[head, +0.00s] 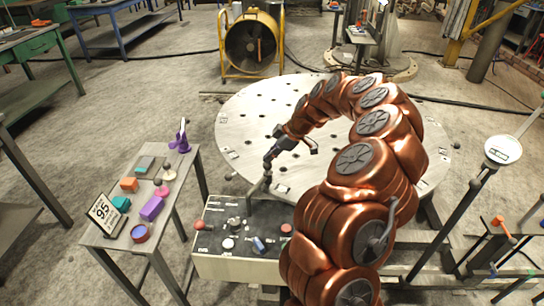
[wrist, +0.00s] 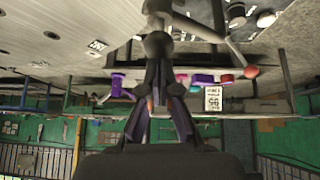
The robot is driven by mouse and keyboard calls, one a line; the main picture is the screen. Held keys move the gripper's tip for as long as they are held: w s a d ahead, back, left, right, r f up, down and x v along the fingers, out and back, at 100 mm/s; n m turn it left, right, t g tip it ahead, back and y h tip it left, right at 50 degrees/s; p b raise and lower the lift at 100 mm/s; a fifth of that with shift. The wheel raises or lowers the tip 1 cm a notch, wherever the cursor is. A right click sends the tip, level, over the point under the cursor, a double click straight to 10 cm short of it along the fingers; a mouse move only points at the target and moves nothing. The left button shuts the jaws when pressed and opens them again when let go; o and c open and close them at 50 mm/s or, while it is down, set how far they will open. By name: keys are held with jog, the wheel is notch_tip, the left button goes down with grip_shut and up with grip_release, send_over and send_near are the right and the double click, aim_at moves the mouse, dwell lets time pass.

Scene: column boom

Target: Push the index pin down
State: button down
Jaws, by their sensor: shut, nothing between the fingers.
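My gripper (head: 268,163) is shut and empty, pointing down at the near left edge of the round plate. In the wrist view its dark fingers (wrist: 158,66) are together. A dark round knob (wrist: 157,45) on a pale stem, which looks like the index pin, stands right in front of the fingertips. I cannot tell whether they touch. In the head view, a short upright post (head: 266,185) shows just under the gripper; its top is hard to make out. The round plate (head: 235,125) has several holes and small white labels.
A control box (head: 235,268) with knobs and a red-ball lever (head: 199,225) sits below the gripper. A side table (head: 180,210) at left holds small coloured objects and a sign. A yellow fan (head: 252,45) stands behind. A round-headed stand (head: 503,150) is at right.

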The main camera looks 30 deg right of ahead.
jog(key=shift+a+r+b, duration=0.15)
jog(key=shift+a+b, duration=0.1)
jog(key=shift+b, duration=0.05)
notch_tip(320, 180, up, 3)
jog(key=shift+w+a+r+b, duration=0.1)
jog(key=shift+a+b, duration=0.05)
jog(key=shift+b, duration=0.3)
jog(key=b+v, duration=0.2)
jog(key=v, duration=0.8)
jog(key=s+a+r+g+p, duration=0.1)
jog(key=a+r, duration=0.2)
jog(key=a, duration=0.3)
jog(key=s+a+r+p, duration=0.1)
jog(key=s+a+r, duration=0.15)
jog(key=a, duration=0.35)
jog(key=s+a+r+m+g+h+p, duration=0.1)
jog(key=s+a+r+m+g+p, duration=0.1)
jog(key=s+a, duration=0.8)
jog(key=s+f+m+g+h+p, duration=0.1)
jog(key=s+f+m, duration=0.3)
jog(key=s, duration=0.6)
jog(key=s+a+f+m+g+h+p, duration=0.1)
jog(key=s+m, duration=0.4)
jog(key=s, duration=0.6)
notch_tip(320, 180, down, 3)
jog(key=shift+s+a+r+g+h, duration=0.1)
jog(key=shift+s+a+g+h, duration=0.4)
jog(key=shift+h, duration=0.6)
jog(key=shift+w+d, duration=0.15)
jog(key=shift+d, duration=0.05)
